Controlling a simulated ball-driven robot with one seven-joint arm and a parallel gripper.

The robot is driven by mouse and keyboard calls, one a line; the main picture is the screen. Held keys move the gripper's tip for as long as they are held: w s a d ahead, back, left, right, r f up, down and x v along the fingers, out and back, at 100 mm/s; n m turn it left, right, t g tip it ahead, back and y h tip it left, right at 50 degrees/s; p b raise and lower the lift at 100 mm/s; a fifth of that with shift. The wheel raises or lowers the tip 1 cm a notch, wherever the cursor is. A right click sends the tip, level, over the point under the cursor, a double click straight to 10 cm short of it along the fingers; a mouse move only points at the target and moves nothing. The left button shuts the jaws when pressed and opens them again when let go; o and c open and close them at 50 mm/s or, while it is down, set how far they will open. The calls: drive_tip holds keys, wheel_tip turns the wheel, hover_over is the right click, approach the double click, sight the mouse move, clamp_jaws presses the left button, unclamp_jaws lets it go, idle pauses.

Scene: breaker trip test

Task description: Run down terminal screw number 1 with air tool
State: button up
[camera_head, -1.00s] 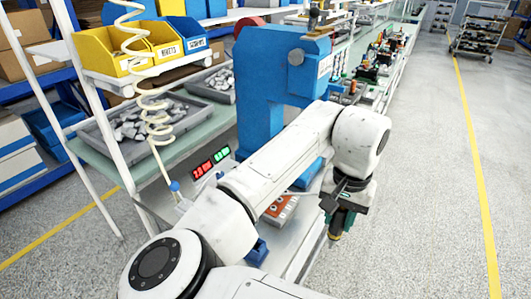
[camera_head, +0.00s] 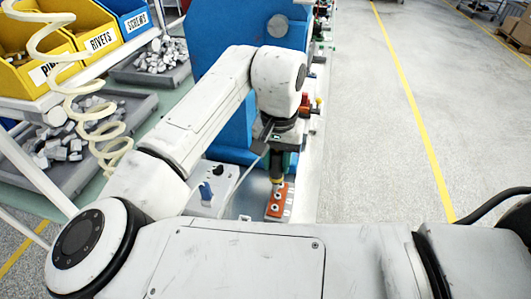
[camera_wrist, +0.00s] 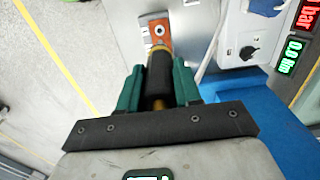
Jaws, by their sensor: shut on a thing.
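My gripper (camera_wrist: 158,88) has green fingers and is shut on the air tool (camera_wrist: 160,72), a dark cylinder with a brass collar. The tool points at the orange terminal block (camera_wrist: 150,22), where a round pale screw (camera_wrist: 159,30) shows just beyond the tool's nose. In the head view the terminal block (camera_head: 275,212) lies on the bench below my gripper (camera_head: 281,163), with several pale screw spots. The tool's tip is over the block's far end. I cannot tell whether it touches a screw. The screw numbers are not readable.
A white control box (camera_head: 222,176) with a black knob stands left of the block. Red and green displays (camera_wrist: 293,55) show beside it in the wrist view. A large blue machine (camera_head: 212,40) stands behind. A coiled hose (camera_head: 92,110) hangs at left. The aisle at right is clear.

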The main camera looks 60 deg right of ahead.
sight(277, 180)
drive_tip(key=shift+f+b, duration=2.45)
drive_tip(key=shift+f, duration=0.65)
drive_tip(key=shift+s+a+f+p, duration=0.1)
drive_tip(key=shift+f+p, duration=0.25)
drive_tip(key=shift+f, duration=0.05)
idle(0.8)
drive_tip(key=shift+r+p, duration=0.15)
drive_tip(key=shift+p, duration=0.25)
idle(0.6)
